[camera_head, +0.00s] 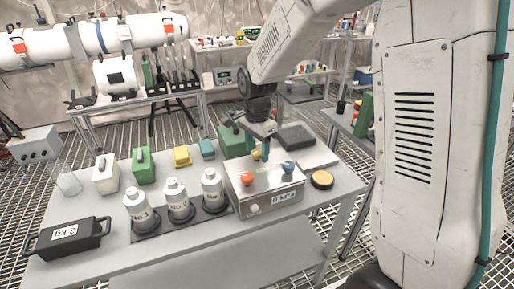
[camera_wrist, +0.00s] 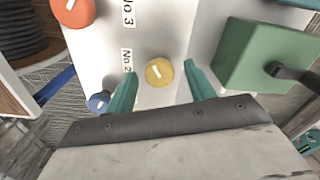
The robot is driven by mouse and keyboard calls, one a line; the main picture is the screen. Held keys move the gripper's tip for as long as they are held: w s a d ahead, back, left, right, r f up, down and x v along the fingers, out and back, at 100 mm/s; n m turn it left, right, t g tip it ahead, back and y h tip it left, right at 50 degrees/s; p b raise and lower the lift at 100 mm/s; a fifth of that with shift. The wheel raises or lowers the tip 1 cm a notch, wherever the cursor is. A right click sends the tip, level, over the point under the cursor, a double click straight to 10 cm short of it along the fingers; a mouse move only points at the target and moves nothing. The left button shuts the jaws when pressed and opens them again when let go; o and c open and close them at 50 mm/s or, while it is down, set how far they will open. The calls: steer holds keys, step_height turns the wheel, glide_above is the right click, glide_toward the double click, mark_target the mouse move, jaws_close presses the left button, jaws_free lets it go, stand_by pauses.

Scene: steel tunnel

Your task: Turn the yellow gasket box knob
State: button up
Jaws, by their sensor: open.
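The gasket box (camera_head: 264,196) is a metal box with a pale top on the grey table. It has an orange knob (camera_head: 247,178), a blue knob (camera_head: 288,167) and a yellow knob (camera_head: 257,154) behind them. In the wrist view the yellow knob (camera_wrist: 159,72) is round with a white mark on it, beside a "No 2" label. My gripper (camera_wrist: 157,75) is open, with one teal finger on each side of the yellow knob and gaps to both. In the head view my gripper (camera_head: 258,150) is above the box's rear and partly hides the yellow knob.
A green block with a handle (camera_wrist: 262,55) stands close to the box's right in the wrist view. White bottles (camera_head: 178,200) stand left of the box in the head view. A round yellow-topped black item (camera_head: 322,180) lies to its right.

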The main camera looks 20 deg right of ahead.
steer(key=c, duration=1)
